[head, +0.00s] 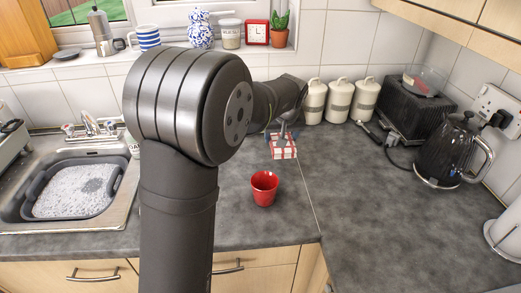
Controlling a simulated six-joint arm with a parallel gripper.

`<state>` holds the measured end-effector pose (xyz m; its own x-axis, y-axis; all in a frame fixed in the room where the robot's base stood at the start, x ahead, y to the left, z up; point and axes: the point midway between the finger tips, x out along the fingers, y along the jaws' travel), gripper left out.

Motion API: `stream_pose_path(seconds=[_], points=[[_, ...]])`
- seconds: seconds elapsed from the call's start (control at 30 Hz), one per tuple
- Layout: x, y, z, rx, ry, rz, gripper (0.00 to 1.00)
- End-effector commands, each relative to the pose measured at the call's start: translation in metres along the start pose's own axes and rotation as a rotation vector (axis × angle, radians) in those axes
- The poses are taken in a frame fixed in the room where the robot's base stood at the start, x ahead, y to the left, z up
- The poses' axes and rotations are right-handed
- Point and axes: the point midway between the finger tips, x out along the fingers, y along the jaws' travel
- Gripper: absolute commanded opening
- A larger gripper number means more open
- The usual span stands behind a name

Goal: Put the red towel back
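A red and white checked towel (284,152) is on the grey worktop or just above it, right of my arm, in front of the white canisters. My gripper (282,134) is directly over the towel, pointing down, with its fingertips at the towel's top edge. The fingers are small here and partly blend with the towel. I cannot tell whether they are closed on it or only beside it.
A red cup (264,188) stands in front of the towel. A sink (128,185) with a soapy basin (75,190) is at left. White canisters (339,100), a black toaster (417,110) and a kettle (452,150) line the back right. The right front worktop is clear.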

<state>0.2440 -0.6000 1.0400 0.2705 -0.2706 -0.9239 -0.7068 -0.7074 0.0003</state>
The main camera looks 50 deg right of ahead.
Motion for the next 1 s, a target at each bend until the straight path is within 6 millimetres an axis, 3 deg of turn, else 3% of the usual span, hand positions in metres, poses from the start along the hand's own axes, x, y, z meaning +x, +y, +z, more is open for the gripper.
stream_pose_path(seconds=[0.2, 0.4, 0.57, 0.8, 1.0], points=[[0.044, -0.036, -0.023, -0.004, -0.002, -0.002, 0.43], [0.067, -0.054, -0.036, -0.002, 0.0, 0.0, 0.43], [0.074, -0.057, -0.036, 0.0, -0.001, 0.0, 0.43], [0.104, -0.057, -0.024, 0.0, -0.001, -0.001, 0.43], [0.107, -0.057, -0.023, 0.0, 0.001, 0.0, 0.43]])
